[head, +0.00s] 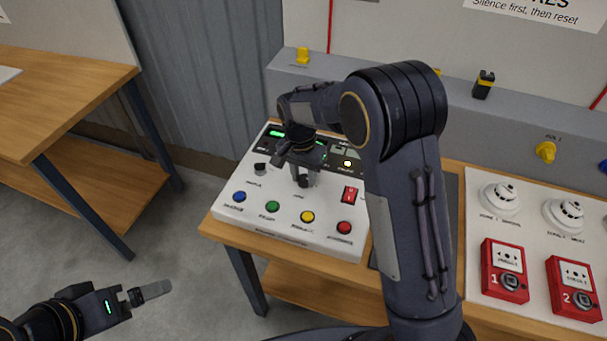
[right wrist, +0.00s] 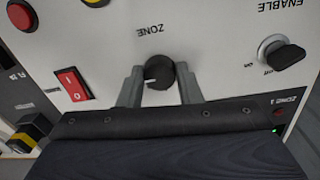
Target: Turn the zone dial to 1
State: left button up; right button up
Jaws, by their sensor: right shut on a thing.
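The zone dial (right wrist: 158,73) is a round black knob with a light pointer mark, under an upside-down "ZONE" label in the right wrist view. The mark lies toward the left of that picture. My right gripper (right wrist: 159,84) has one grey finger on each side of the dial and is shut on it. In the head view my right gripper (head: 303,176) reaches down onto the white control panel (head: 245,222) and hides most of the dial. My left gripper (head: 146,293) hangs low at the left, away from the panel; its finger gap is unclear.
Blue (head: 239,197), green (head: 272,206), yellow (head: 307,216) and red (head: 344,227) buttons line the panel's front. A red rocker switch (right wrist: 73,84) and the enable key knob (right wrist: 282,53) flank the dial. Red call points (head: 505,270) and detectors stand at the right.

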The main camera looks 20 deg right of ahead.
jog(key=n, duration=0.4)
jog(key=shift+n+b, duration=0.4)
jog(key=n, duration=0.4)
jog(key=shift+d+b, duration=0.15)
jog(key=shift+b, duration=0.2)
jog(key=n, duration=0.4)
jog(key=shift+s+n+t, duration=0.1)
jog(key=shift+n+t, duration=0.2)
jog(key=shift+n, duration=0.1)
jog(key=shift+d+r+n+b, duration=0.1)
jog(key=shift+n+b, duration=0.2)
jog(key=shift+n, duration=1.6)
jog(key=o, duration=1)
jog(key=shift+c, duration=0.2)
